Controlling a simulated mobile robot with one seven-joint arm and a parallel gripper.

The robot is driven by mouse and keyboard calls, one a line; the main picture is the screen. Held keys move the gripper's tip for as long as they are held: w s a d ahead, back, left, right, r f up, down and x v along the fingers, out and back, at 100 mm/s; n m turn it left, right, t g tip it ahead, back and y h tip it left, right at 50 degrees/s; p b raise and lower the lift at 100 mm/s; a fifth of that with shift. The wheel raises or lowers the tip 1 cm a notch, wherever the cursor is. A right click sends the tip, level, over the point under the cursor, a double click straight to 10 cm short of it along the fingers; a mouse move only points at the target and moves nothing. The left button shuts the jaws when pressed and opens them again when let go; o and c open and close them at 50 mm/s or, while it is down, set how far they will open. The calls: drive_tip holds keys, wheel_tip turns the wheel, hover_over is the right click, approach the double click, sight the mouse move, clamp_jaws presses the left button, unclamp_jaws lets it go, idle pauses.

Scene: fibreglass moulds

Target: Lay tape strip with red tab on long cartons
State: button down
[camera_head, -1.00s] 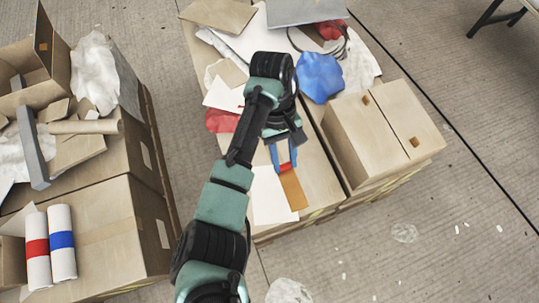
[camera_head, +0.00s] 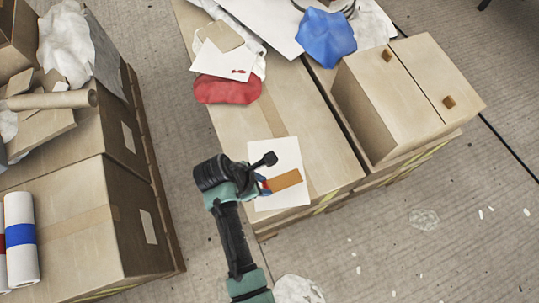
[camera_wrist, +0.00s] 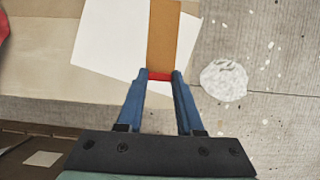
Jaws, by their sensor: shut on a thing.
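The tape strip (camera_head: 285,180) is brown-orange. Its red tab (camera_wrist: 160,75) is between the two blue fingertips of my gripper (camera_wrist: 161,76), which are shut on it. My gripper (camera_head: 264,187) comes in from the left in the head view, with the strip sticking out to the right. The strip lies over a white sheet (camera_head: 281,153) on the near end of a long brown carton (camera_head: 318,150). I cannot tell whether the strip touches the sheet or hangs just above it. The tab is mostly hidden by the fingers in the head view.
A red piece (camera_head: 227,90), white sheets and a blue piece (camera_head: 325,38) lie farther back. Taller cartons (camera_head: 400,95) stand at right. More cartons (camera_head: 75,225) with white rolls (camera_head: 22,240) stand at left. Bare floor shows between the stacks.

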drive_tip(key=shift+f+b, duration=0.95)
drive_tip(key=shift+f, duration=2.35)
drive_tip(key=shift+f, duration=0.2)
drive_tip(key=c, duration=0.5)
unclamp_jaws()
drive_tip(key=shift+c, duration=0.2)
drive_tip(key=shift+r, duration=0.15)
